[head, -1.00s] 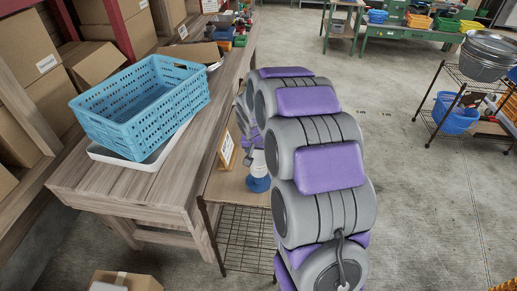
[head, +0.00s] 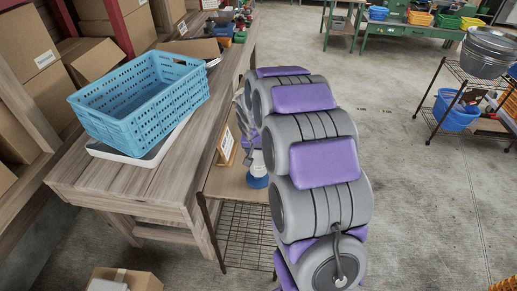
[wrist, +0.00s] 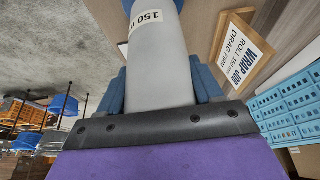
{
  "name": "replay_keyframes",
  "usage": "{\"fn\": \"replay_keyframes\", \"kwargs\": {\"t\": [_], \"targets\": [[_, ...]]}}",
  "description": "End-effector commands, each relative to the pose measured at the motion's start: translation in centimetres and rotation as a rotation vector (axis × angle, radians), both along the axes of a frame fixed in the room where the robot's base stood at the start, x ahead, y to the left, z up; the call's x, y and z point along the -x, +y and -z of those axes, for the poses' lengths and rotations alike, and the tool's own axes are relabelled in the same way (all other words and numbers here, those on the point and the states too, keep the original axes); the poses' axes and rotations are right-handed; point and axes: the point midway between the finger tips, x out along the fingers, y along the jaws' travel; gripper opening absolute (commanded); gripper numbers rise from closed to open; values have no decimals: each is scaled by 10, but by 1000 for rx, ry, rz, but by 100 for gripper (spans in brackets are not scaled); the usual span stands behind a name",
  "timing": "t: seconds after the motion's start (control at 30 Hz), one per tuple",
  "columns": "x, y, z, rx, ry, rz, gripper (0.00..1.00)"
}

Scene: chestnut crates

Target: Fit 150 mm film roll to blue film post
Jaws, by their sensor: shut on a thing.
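The film roll (wrist: 160,60) is a pale grey-white cylinder with a label reading "150". In the wrist view my gripper (wrist: 161,88) is shut on it, with a blue finger on each side. In the head view a blue round base (head: 257,182), seemingly that of the blue film post, stands on the small wooden stand, with a white part (head: 258,162) just above it. A bit of blue (wrist: 150,4) shows past the roll's far end in the wrist view. My arm hides much of this area, and I cannot tell whether the roll is around the post or above it.
A wooden "WRAP JOB" sign (wrist: 240,50) stands close beside the roll. The stand (head: 222,182) adjoins a long workbench (head: 130,185) bearing a blue crate (head: 140,110) on a white tray (head: 150,158). A cardboard box (head: 125,280) is on the floor. Open floor lies to the right.

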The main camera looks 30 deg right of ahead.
Motion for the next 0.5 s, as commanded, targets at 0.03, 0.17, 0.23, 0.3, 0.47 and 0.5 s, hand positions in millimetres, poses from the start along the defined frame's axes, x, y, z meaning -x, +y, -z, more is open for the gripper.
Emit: {"fn": "replay_keyframes", "kwargs": {"t": [0.03, 0.17, 0.23, 0.3, 0.47, 0.5], "targets": [[0, 0, 1, 1, -1, 0, 21], [0, 0, 4, 1, -1, 0, 21], [0, 0, 6, 1, -1, 0, 21], [0, 0, 7, 1, -1, 0, 21], [0, 0, 11, 1, -1, 0, 21], [0, 0, 12, 1, -1, 0, 21]]}}
